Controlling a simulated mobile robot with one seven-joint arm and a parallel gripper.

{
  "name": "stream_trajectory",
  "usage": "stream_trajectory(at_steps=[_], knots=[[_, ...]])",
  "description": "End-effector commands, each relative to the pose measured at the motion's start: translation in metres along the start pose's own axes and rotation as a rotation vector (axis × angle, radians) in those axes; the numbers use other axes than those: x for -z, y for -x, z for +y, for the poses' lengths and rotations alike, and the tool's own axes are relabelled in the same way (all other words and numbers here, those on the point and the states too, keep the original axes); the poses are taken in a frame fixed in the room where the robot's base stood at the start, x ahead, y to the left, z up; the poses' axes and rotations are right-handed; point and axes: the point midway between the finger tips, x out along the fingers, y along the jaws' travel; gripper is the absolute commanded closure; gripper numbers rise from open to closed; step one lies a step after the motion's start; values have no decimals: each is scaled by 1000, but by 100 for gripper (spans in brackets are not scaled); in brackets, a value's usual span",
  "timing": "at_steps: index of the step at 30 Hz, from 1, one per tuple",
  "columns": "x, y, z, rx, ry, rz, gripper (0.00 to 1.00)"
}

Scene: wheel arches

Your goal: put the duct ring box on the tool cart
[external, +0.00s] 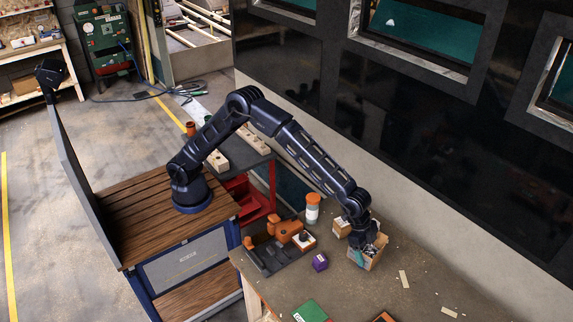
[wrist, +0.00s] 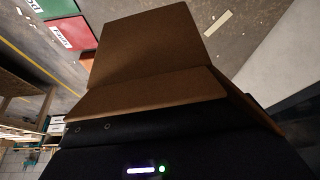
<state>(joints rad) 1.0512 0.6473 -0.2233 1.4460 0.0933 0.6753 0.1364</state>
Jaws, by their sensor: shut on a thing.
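An open cardboard box, which I take for the duct ring box (external: 372,262), is at my gripper (external: 362,243) over the workbench's back part in the external view. My gripper is shut on it. In the wrist view the cardboard box (wrist: 160,50) fills the middle, with a brown flap standing up; the fingertips are hidden. I cannot tell whether its base touches the bench. The tool cart, red with a dark grey top (external: 249,149), stands left of the bench, behind my arm, and bears pale wooden blocks (external: 217,160).
The workbench (external: 350,295) also holds a smaller carton (external: 341,229), an orange-lidded jar (external: 312,208), an orange tool (external: 285,229), a purple box (external: 320,262) and a green box (external: 309,311). A dark-windowed wall panel (external: 400,110) runs along the back.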

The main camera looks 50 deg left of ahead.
Motion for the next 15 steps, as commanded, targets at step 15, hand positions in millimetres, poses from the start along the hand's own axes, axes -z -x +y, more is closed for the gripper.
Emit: stream_trajectory(at_steps=[15], knots=[[-82, 22, -168, 67, 159, 2, 70]])
